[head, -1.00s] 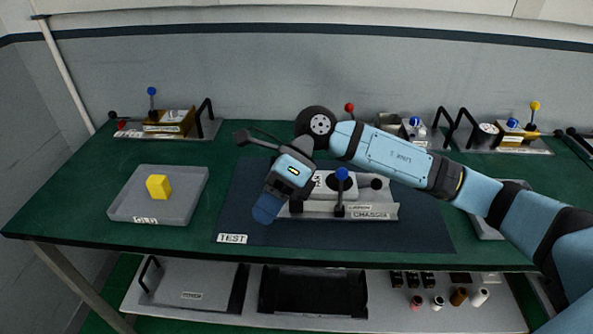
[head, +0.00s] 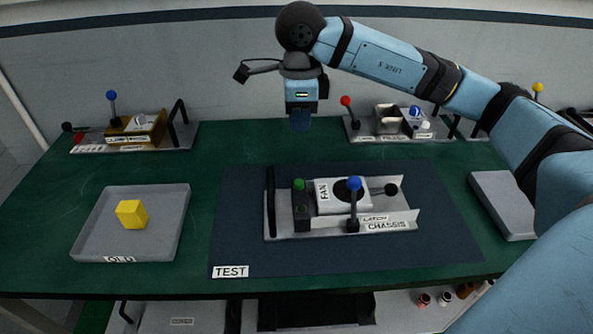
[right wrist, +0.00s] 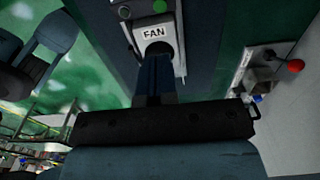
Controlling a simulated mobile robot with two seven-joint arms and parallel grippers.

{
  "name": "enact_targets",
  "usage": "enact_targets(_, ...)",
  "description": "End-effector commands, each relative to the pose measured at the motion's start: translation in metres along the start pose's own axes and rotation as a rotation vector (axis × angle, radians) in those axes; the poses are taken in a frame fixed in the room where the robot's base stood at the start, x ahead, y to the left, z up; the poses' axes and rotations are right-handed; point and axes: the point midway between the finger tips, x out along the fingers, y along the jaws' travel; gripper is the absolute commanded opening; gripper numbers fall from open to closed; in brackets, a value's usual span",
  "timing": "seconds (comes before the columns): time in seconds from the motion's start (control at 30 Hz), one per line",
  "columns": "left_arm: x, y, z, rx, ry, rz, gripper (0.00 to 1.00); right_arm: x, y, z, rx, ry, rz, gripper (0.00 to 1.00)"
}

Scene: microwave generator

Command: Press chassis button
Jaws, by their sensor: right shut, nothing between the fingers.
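The chassis (head: 290,230) is a light metal tray lying on the dark test mat, with a CHASSIS label on its front lip. A green button (head: 299,185) tops a black block at its left part. A white FAN box (head: 328,208) and a blue-knobbed latch lever (head: 354,184) stand right of it. My right gripper (head: 300,124) is shut and empty, pointing down behind and above the chassis, apart from it. In the right wrist view the shut fingers (right wrist: 155,78) show below the FAN label (right wrist: 153,33), with a green spot at the top edge. My left gripper is out of view.
A grey tray (head: 88,240) with a yellow cube (head: 131,214) is at left. Fixtures with a blue knob (head: 112,95) and a red knob (head: 345,101) stand along the back. A grey block (head: 503,205) is at right. The mat (head: 235,215) around the chassis is bare.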

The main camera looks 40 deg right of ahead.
Motion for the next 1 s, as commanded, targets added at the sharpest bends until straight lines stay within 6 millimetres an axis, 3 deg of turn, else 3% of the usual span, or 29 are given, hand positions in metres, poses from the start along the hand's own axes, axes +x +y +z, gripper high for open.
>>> enact_targets(0.23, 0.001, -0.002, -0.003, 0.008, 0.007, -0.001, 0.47, 0.013, 0.000, 0.000, 0.000, 0.001, 0.004, 0.00)
enact_targets(0.7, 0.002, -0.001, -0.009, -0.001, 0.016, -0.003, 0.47, 0.107, 0.001, 0.000, 0.000, 0.001, 0.004, 0.00)
enact_targets(1.0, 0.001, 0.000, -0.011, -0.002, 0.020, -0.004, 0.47, 0.138, 0.001, 0.001, 0.000, -0.002, 0.002, 0.00)
